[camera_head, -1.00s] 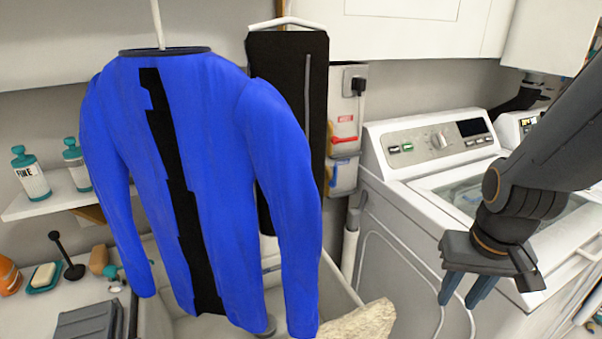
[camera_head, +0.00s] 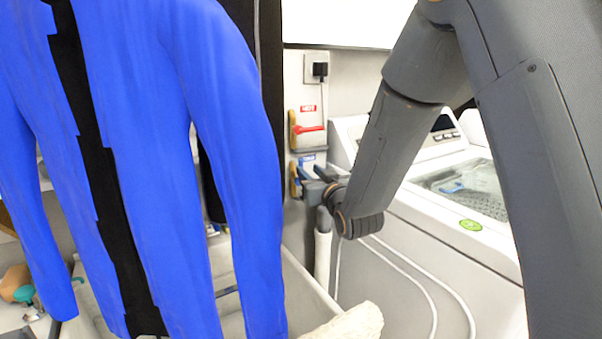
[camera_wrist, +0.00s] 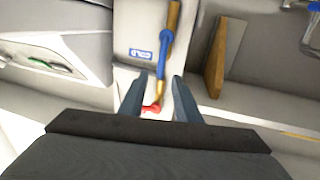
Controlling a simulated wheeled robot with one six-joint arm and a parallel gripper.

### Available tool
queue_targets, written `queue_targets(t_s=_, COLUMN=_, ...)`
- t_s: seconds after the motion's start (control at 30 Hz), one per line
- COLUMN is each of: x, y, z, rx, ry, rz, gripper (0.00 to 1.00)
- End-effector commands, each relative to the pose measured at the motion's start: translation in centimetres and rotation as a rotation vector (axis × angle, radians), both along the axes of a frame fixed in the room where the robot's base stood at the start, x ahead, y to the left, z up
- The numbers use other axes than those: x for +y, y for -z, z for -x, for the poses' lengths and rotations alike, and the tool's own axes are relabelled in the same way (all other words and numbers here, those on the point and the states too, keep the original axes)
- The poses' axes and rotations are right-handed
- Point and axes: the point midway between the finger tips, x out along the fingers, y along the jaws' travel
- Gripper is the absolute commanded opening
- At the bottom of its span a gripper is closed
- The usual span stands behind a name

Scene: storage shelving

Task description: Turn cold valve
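The cold valve has a blue handle (camera_wrist: 165,55) beside a blue COLD label (camera_wrist: 141,54) in the wrist view. In the head view the COLD label (camera_head: 307,158) shows below the hot valve, and the blue handle is mostly hidden by my gripper. My gripper (camera_wrist: 160,92) is open and empty, its two fingers apart. The handle's brass end shows just beyond and between the fingertips in the wrist view; I cannot tell whether they touch it. In the head view my gripper (camera_head: 314,178) is at the cold valve.
The hot valve's red handle (camera_head: 310,129) is just above. A blue garment (camera_head: 235,150) hangs close on the left. A white washing machine (camera_head: 440,225) stands on the right. A sink basin (camera_head: 295,275) lies below, with a pale lump (camera_head: 350,323) at its edge.

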Motion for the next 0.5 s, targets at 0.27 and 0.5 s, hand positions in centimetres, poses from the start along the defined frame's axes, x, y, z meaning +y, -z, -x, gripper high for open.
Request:
queue_targets(t_s=0.27, x=1.5, y=-0.2, z=-3.1, rx=-0.009, ry=-0.004, rz=-0.004, gripper=0.30)
queue_targets(t_s=0.5, x=2.7, y=-0.1, z=-6.1, rx=-0.007, ry=-0.003, rz=-0.003, gripper=0.30)
